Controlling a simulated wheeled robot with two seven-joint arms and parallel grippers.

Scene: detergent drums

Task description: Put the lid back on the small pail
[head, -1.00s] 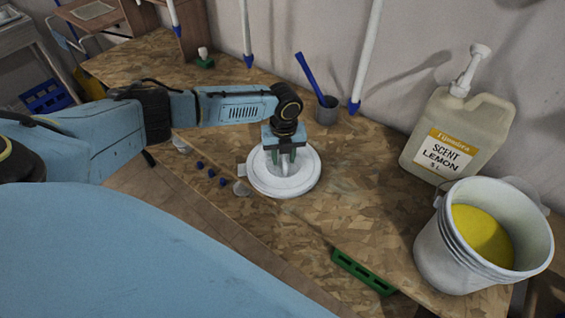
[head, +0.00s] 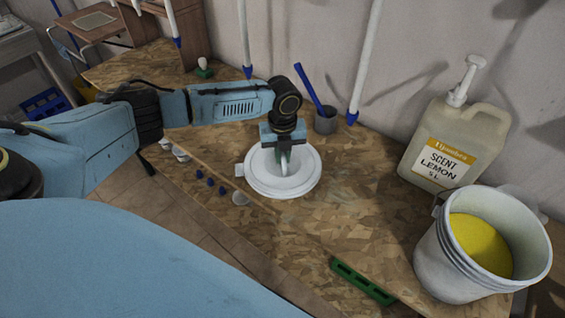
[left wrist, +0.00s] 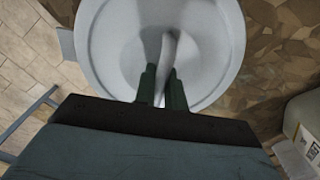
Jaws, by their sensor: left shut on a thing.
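The white round lid (head: 262,178) with an upright handle is at the middle of the wooden board table. I cannot tell whether it rests on the board or hangs just above it. My left gripper (head: 284,160) is over its centre, shut on the handle. In the left wrist view the green fingertips (left wrist: 160,88) stand on either side of the lid's handle (left wrist: 170,50), with the lid (left wrist: 105,35) beyond. The open white pail (head: 447,262) stands at the table's right front, with yellow contents (head: 480,243). My right gripper is not in view.
A lemon scent jug (head: 452,140) with a pump stands behind the pail. A grey cup (head: 325,121) with a blue-handled tool is behind the lid. A green slotted block (head: 362,281) lies at the front edge. Small blue pieces (head: 210,182) lie left of the lid. Board between lid and pail is clear.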

